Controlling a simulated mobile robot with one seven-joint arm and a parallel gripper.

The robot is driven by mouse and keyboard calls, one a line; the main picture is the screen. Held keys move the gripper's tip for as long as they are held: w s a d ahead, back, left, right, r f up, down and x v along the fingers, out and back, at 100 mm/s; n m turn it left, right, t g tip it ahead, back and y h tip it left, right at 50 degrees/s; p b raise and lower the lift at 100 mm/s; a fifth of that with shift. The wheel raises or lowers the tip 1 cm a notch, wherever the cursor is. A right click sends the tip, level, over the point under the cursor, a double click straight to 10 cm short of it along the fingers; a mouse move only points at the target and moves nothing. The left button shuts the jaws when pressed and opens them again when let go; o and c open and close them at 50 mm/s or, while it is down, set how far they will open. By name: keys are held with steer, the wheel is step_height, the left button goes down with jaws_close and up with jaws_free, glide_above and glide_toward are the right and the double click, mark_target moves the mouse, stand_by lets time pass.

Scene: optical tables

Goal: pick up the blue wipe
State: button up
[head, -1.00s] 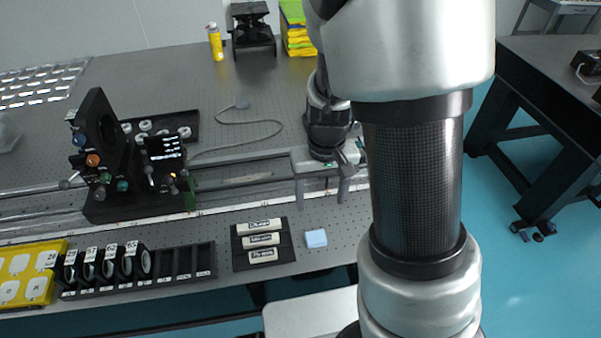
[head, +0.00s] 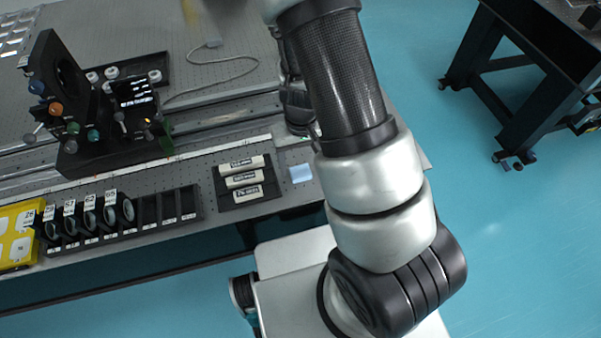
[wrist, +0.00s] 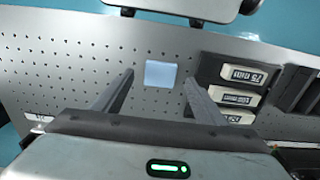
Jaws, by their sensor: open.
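The blue wipe (head: 300,173) is a small pale blue square lying flat on the perforated table top near its front edge, just right of the black holder with labelled pieces. In the wrist view the wipe (wrist: 160,75) lies ahead, between the lines of the two fingers. My gripper (wrist: 158,82) is open and empty, with one finger on each side of the wipe in the picture. I cannot tell its height above the table. In the head view my arm hides most of the gripper.
The black holder (head: 249,199) with labelled pieces sits close beside the wipe. A black rack (head: 150,216) of round optics and a yellow tray (head: 18,248) lie further left. A black optical mount (head: 85,110) stands behind. A second table (head: 540,45) stands at right.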

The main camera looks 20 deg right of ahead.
mark_target(300, 172)
steer(key=shift+w+f, duration=0.1)
steer(key=shift+f, duration=1.35)
steer(key=c, duration=1.1)
step_height(300, 172, up, 10)
steer(key=shift+r+p, duration=0.1)
steer(key=shift+p, duration=0.75)
